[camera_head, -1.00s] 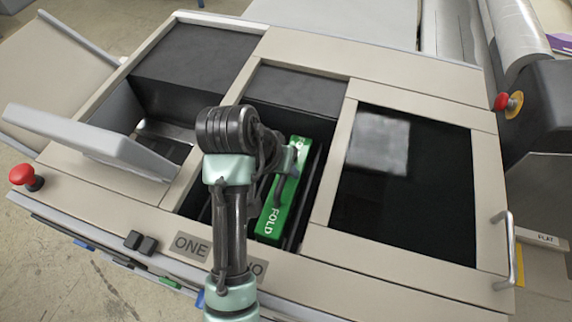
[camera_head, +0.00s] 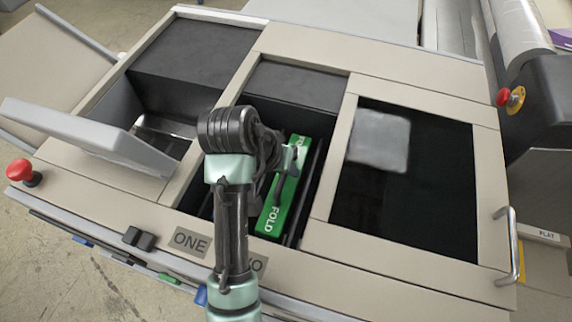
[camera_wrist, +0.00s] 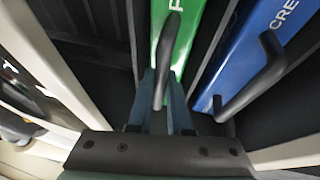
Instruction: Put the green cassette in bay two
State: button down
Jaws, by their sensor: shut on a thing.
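The green cassette (camera_head: 284,195), marked FOLD, is a long narrow block with its upper face showing in the middle well of the machine. My gripper (camera_head: 287,163) is shut on the cassette's dark bar handle. In the wrist view the fingers (camera_wrist: 166,100) close around the handle, with the green face (camera_wrist: 181,35) beyond. How deep the cassette sits is hard to tell. The label ONE (camera_head: 190,241) is left of my arm, which hides part of the well.
A blue cassette (camera_wrist: 245,50) with a dark handle stands beside the green one in the wrist view. A raised grey lid (camera_head: 95,133) is at left. A dark glass panel (camera_head: 410,190) with a metal handle (camera_head: 510,245) is at right. Red knobs (camera_head: 18,169) sit at both sides.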

jog(key=shift+f, duration=0.3)
jog(key=c, duration=0.8)
grip_release()
jog(key=shift+o, duration=0.2)
jog(key=shift+s+a+r, duration=0.1)
jog(key=shift+a+r, duration=0.05)
jog(key=shift+r, duration=0.25)
jog(key=p+v, duration=0.5)
jog(key=v, duration=0.7)
